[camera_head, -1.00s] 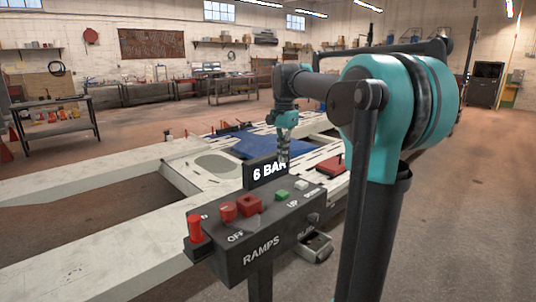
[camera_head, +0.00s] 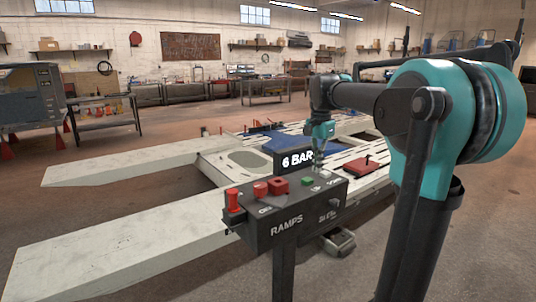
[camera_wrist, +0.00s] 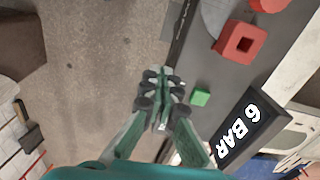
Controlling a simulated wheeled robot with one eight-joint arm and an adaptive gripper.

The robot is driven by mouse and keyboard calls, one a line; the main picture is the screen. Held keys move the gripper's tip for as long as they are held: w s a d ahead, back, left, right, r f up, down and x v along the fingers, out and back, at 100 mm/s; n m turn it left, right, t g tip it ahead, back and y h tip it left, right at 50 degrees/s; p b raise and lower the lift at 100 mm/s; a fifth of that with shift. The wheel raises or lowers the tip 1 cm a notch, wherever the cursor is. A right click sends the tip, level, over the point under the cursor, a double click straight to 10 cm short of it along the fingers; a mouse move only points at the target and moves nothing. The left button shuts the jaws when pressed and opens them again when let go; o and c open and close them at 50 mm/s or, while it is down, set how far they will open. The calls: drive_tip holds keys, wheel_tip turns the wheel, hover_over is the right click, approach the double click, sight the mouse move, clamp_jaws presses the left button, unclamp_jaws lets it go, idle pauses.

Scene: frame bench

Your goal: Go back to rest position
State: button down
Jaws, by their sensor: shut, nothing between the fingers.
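My gripper (camera_head: 319,160) is shut and empty. In the head view it hangs fingers down above the right part of the dark control box (camera_head: 262,230) marked RAMPS. In the wrist view my gripper (camera_wrist: 160,100) shows its fingertips together beside the green button (camera_wrist: 200,97). I cannot tell whether the fingertips touch the box. The green button also shows in the head view (camera_head: 307,181), just left of the fingers.
The box carries a red knob (camera_head: 233,200), a red block button (camera_head: 279,186) and a 6 BAR sign (camera_head: 297,160). Behind it lies the pale frame bench (camera_head: 120,162) with long ramps. A workbench (camera_head: 105,110) stands back left. Open floor lies around.

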drive_tip(key=s+d+f+n+t, duration=0.1)
drive_tip(key=s+f+n, duration=0.4)
drive_tip(key=s+f, duration=0.6)
drive_tip(key=s+d+f+n+t, duration=0.1)
drive_tip(key=s+f+n+t, duration=0.2)
drive_tip(key=s+f, duration=0.9)
wheel_tip(320, 180, down, 5)
drive_tip(key=shift+d+f+n, duration=0.2)
drive_tip(key=shift+d+n, duration=0.15)
drive_tip(key=shift+n, duration=0.75)
